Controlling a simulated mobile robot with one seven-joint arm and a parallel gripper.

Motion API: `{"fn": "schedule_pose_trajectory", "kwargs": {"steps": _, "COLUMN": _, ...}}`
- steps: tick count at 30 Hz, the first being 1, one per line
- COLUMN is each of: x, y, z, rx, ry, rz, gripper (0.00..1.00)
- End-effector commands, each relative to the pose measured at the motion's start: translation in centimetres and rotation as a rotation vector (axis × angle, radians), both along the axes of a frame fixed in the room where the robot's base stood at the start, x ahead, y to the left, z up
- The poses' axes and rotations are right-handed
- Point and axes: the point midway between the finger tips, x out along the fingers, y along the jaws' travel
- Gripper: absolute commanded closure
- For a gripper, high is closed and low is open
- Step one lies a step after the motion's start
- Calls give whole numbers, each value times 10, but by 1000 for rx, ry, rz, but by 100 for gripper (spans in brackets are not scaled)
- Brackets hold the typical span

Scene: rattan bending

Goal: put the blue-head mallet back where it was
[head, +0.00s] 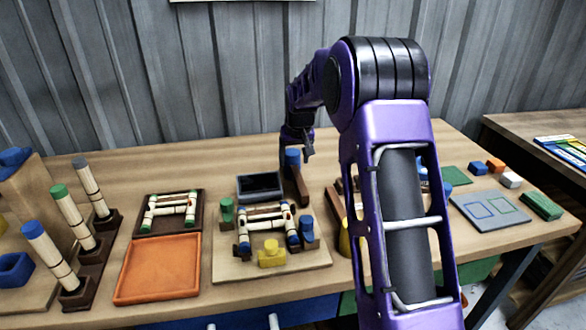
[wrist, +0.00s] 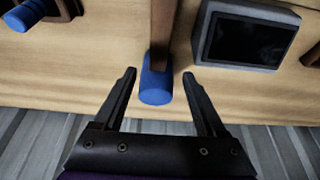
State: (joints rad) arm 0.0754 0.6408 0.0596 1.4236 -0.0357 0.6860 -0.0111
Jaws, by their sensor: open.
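The blue head of the mallet (wrist: 157,86) sits between the two fingers of my gripper (wrist: 159,76) in the wrist view, with gaps on both sides. A dark brown wooden bar (wrist: 163,35), apparently its handle, runs away from the head. In the head view the mallet's blue head (head: 292,157) is at the back of the table, just below my gripper (head: 307,151). The brown bar (head: 300,186) extends toward the front. My gripper is open and holds nothing. Whether the mallet rests in a holder cannot be told.
A dark-screened box (head: 260,186) stands left of the mallet and shows close by in the wrist view (wrist: 250,37). In front is a board (head: 225,268) with a rattan frame. An orange tray (head: 160,268) lies left. My arm hides part of the table right of the mallet.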

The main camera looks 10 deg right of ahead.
Motion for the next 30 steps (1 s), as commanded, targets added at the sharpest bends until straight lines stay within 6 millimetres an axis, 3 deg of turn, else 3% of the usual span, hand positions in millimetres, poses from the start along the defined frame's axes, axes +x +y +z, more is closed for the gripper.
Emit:
{"fn": "schedule_pose_trajectory", "kwargs": {"steps": 7, "x": 6, "y": -1, "z": -18, "rx": 0, "ry": 1, "rz": 0, "gripper": 26}}
{"fn": "schedule_pose_trajectory", "kwargs": {"steps": 15, "x": 20, "y": -3, "z": -53, "rx": 0, "ry": 1, "rz": 0, "gripper": 26}}
{"fn": "schedule_pose_trajectory", "kwargs": {"steps": 24, "x": 23, "y": -3, "z": -57, "rx": 0, "ry": -1, "rz": 0, "gripper": 26}}
{"fn": "schedule_pose_trajectory", "kwargs": {"steps": 26, "x": 23, "y": -3, "z": -57, "rx": 0, "ry": -1, "rz": 0, "gripper": 33}}
{"fn": "schedule_pose_trajectory", "kwargs": {"steps": 30, "x": 23, "y": -3, "z": -57, "rx": 0, "ry": -1, "rz": 0, "gripper": 59}}
